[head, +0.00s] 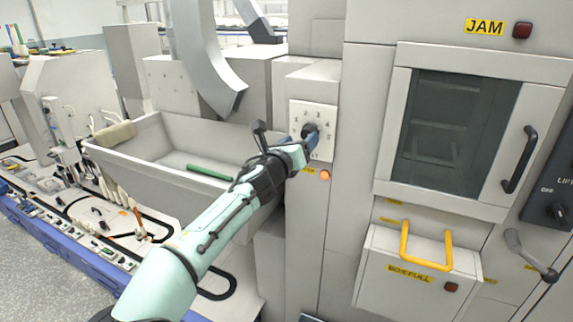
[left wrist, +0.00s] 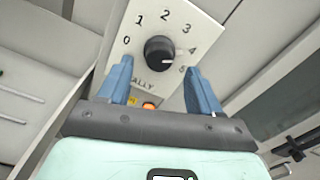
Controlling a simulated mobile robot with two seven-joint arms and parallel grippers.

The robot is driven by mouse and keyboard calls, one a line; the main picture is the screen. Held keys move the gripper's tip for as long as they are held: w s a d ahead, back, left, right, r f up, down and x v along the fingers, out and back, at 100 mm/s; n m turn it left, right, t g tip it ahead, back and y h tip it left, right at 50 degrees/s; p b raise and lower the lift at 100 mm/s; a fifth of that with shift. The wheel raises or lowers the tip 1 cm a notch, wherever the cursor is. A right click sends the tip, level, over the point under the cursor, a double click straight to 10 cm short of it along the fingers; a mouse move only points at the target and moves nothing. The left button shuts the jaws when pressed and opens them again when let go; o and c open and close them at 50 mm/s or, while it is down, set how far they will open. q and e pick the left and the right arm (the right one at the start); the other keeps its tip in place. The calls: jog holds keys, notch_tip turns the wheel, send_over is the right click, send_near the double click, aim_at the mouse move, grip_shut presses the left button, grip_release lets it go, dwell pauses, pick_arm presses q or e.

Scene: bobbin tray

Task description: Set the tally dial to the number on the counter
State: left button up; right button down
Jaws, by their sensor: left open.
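The tally dial is a black round knob (left wrist: 160,52) on a pale plate (head: 325,108) marked 0 to 5, with "TALLY" partly hidden below it. In the left wrist view its white mark points to the lower right, toward the 5. My left gripper (left wrist: 165,85) is open, its two blue fingers apart just short of the knob, one toward the 0 side and one toward the 5 side. In the head view the left gripper (head: 304,145) covers part of the dial. I cannot make out a counter reading in either view. The right gripper is not in view.
An orange lamp (head: 325,175) glows below the dial. A grey trough (head: 150,160) with a green rod (head: 209,172) lies left of the arm. To the right are a windowed door (head: 455,130), a yellow-handled drawer (head: 420,275) and a dark lever (head: 530,255).

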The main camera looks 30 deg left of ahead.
pick_arm(q)
jog(key=s+b, duration=0.3)
jog(key=s, duration=0.5)
jog(key=shift+s+d, duration=0.25)
jog(key=shift+s, duration=0.05)
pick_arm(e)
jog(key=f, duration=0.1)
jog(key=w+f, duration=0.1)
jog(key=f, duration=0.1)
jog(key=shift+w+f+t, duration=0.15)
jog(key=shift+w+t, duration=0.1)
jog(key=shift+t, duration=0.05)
